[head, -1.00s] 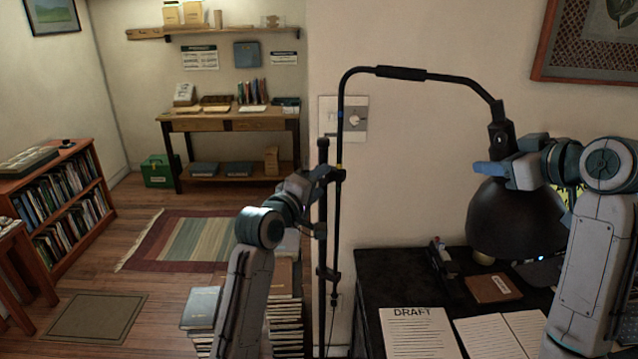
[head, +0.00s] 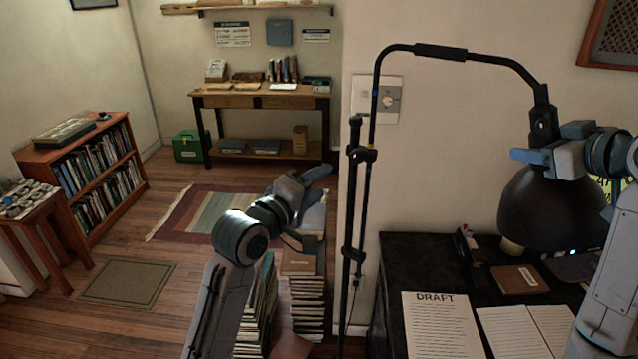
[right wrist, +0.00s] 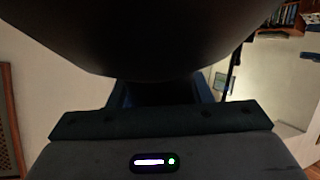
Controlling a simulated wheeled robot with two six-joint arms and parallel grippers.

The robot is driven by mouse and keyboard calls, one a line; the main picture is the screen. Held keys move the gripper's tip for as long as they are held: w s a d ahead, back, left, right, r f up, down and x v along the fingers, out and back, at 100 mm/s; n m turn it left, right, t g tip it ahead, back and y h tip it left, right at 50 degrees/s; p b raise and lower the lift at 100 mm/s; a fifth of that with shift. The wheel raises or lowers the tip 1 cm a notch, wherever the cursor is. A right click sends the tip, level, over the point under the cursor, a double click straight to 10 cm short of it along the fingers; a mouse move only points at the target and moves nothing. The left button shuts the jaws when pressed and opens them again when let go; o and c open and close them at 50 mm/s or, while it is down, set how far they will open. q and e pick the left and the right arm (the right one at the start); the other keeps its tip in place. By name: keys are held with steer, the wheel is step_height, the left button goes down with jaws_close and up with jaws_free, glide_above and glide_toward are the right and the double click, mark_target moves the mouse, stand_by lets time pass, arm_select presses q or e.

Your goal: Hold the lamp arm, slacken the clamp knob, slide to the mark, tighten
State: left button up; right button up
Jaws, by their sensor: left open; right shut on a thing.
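The black lamp arm (head: 440,51) arches from a stand post (head: 350,200) at centre to a dark shade (head: 553,208) on the right. A small blue band (head: 375,93) shows on its upright part. The clamp (head: 361,154) joins the upright to the post below that band; its knob is too small to make out clearly. My right gripper (head: 530,157) is shut on the lamp arm's lower end just above the shade. The shade fills the top of the right wrist view (right wrist: 150,35). My left gripper (head: 318,178) is open, left of the clamp and apart from it.
Book stacks (head: 300,285) stand below my left gripper. A black desk (head: 405,265) with a DRAFT sheet (head: 440,325) and a brown book (head: 520,279) lies under the shade. A wall switch (head: 389,100) is behind the lamp arm. Open floor lies left.

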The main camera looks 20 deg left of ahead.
mark_target(354, 159)
stand_by(0.3)
steer(key=shift+f, duration=5.65)
steer(key=shift+r, duration=0.1)
arm_select(q)
steer(key=w+d+m, duration=0.1)
steer(key=w+m, duration=0.3)
steer(key=m, duration=0.1)
steer(key=w+d+m, duration=0.1)
steer(key=w+m, duration=0.3)
steer(key=m, duration=0.1)
steer(key=w+d+m+y, duration=0.1)
steer(key=w+m, duration=0.2)
steer(key=m, duration=0.1)
steer(key=shift+w+d+r+m, duration=0.15)
steer(key=shift+w+d+m, duration=0.15)
steer(key=shift+w+m, duration=0.1)
